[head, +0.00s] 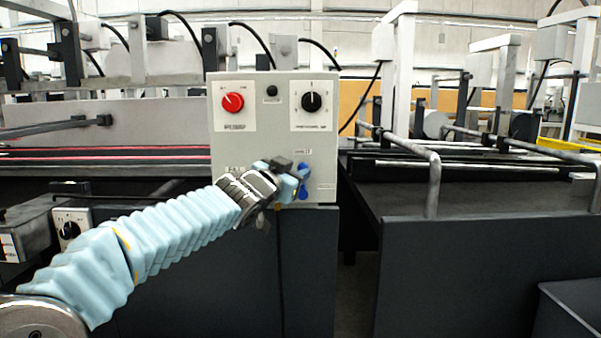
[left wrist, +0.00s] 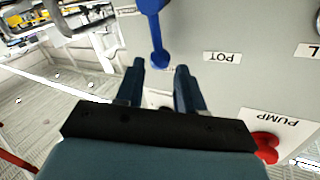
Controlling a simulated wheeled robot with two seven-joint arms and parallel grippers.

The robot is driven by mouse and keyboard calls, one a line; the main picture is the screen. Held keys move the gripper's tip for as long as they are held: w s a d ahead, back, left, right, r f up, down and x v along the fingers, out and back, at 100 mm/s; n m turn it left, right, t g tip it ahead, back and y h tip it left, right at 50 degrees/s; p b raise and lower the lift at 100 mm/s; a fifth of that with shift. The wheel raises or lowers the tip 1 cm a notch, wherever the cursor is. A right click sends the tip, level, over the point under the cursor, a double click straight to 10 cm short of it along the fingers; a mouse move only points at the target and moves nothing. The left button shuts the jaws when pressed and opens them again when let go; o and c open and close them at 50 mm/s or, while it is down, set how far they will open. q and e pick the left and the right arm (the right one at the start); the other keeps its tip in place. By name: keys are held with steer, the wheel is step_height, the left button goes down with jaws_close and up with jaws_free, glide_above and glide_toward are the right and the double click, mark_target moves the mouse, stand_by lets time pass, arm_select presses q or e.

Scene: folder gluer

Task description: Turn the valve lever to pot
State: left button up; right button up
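The blue valve lever (head: 303,191) is on the lower right of the grey control box's front, partly hidden by my left gripper (head: 293,176). In the left wrist view the lever (left wrist: 155,36) runs from the top edge down to a rounded end. My left gripper (left wrist: 160,67) is open there, with its two fingers apart and the lever's rounded end seen between the tips. I see no finger closed on it. The POT label (left wrist: 222,57) is upside down, right of the lever in that view. My right gripper is not in view.
The control box (head: 262,150) also carries a red knob (head: 233,102), a black rotary knob (head: 312,102) and a small black button (head: 272,91). A bent metal rail (head: 434,180) stands to the right, above a dark machine housing (head: 470,270).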

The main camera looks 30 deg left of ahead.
mark_target(301, 168)
arm_select(q)
steer(key=shift+w+a, duration=0.15)
steer(key=shift+w, duration=1.55)
steer(key=shift+c, duration=0.3)
jaws_close()
